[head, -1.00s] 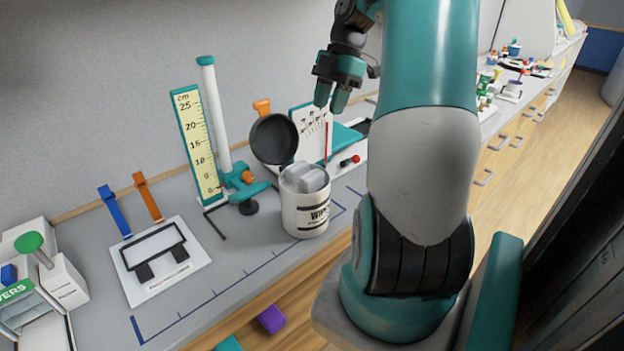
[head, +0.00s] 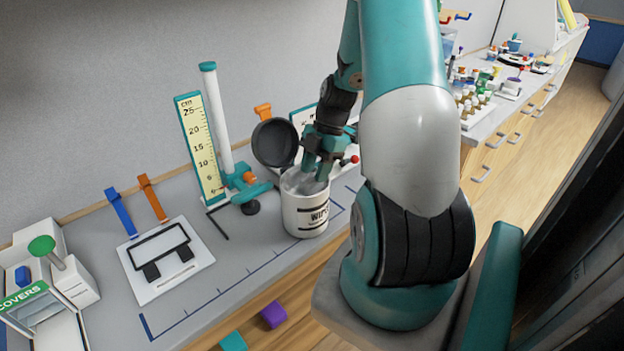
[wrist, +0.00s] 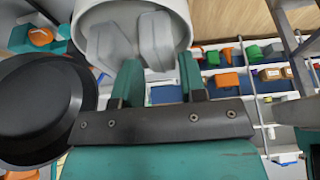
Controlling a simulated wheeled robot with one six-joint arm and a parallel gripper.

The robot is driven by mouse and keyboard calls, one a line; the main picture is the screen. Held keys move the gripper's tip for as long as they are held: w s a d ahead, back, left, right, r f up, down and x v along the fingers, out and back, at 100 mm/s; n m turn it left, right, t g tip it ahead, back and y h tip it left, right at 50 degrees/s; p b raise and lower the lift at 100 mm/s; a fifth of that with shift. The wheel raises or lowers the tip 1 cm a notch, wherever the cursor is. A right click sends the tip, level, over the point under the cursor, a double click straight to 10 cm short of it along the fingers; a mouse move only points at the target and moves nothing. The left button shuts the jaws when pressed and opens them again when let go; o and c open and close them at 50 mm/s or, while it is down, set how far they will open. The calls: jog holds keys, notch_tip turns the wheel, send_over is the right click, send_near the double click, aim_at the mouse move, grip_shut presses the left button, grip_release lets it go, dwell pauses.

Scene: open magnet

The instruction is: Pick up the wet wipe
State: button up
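The wet wipe (head: 300,184) is a pale grey, folded piece in the mouth of a white canister (head: 306,215) labelled with letters starting "WIP". The canister stands upright on the counter with its round black lid (head: 274,143) flipped open. In the wrist view the wipe (wrist: 157,42) shows as two grey lobes inside the canister (wrist: 184,12). My gripper (head: 316,168) points down at the canister's mouth. Its two teal fingers (wrist: 160,72) are apart with nothing held between them, at the near side of the opening. The fingers partly hide the wipe in the head view.
A teal stand with a white tube and a cm ruler (head: 201,149) stands left of the canister. A white card with a black frame (head: 166,262) lies farther left. A covers box (head: 25,295) is at the far left. Small bottles (head: 472,98) stand on the counter at right.

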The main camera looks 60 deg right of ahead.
aim_at(312, 178)
jog(key=shift+x, duration=1.35)
jog(key=c, duration=0.6)
jog(key=shift+o, duration=0.2)
jog(key=shift+r, duration=0.1)
notch_tip(312, 178, up, 20)
jog(key=b, duration=0.2)
jog(key=shift+b, duration=0.35)
